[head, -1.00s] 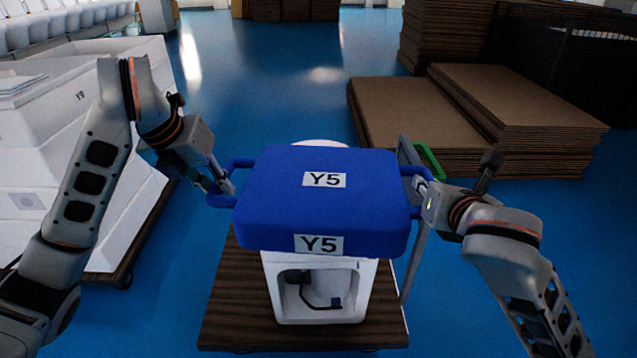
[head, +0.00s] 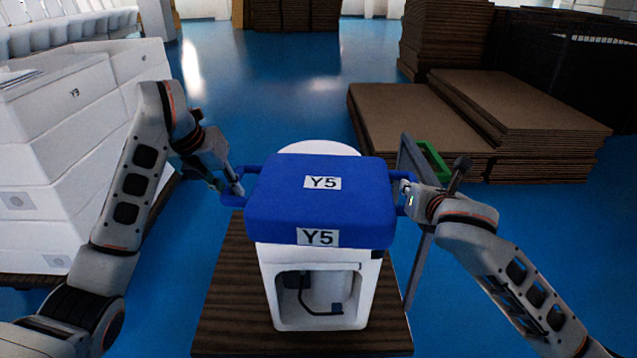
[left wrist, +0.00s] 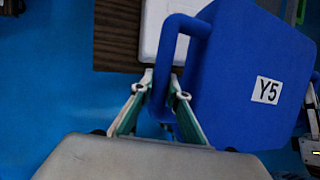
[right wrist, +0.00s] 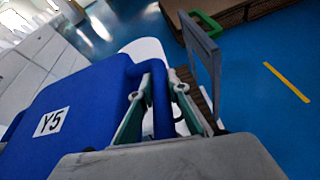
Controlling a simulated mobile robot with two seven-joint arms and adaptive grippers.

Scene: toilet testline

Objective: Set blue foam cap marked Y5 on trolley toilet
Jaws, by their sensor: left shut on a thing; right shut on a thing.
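The blue foam cap marked Y5 (head: 290,200) is held between my two grippers above the white toilet (head: 272,290) on the brown trolley (head: 225,310). It hides the toilet's upper front; the rounded white back shows behind it. My left gripper (head: 236,188) is shut on the cap's left handle, which also shows in the left wrist view (left wrist: 180,24). My right gripper (head: 408,190) is shut on the right handle, seen in the right wrist view (right wrist: 160,100). I cannot tell whether the cap touches the toilet.
White stacked boxes (head: 75,150) stand at the left. Flat brown cardboard stacks (head: 420,120) lie at the back right. A grey trolley frame (head: 415,160) with a green part (head: 432,160) rises beside my right gripper. Blue floor is clear behind the trolley.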

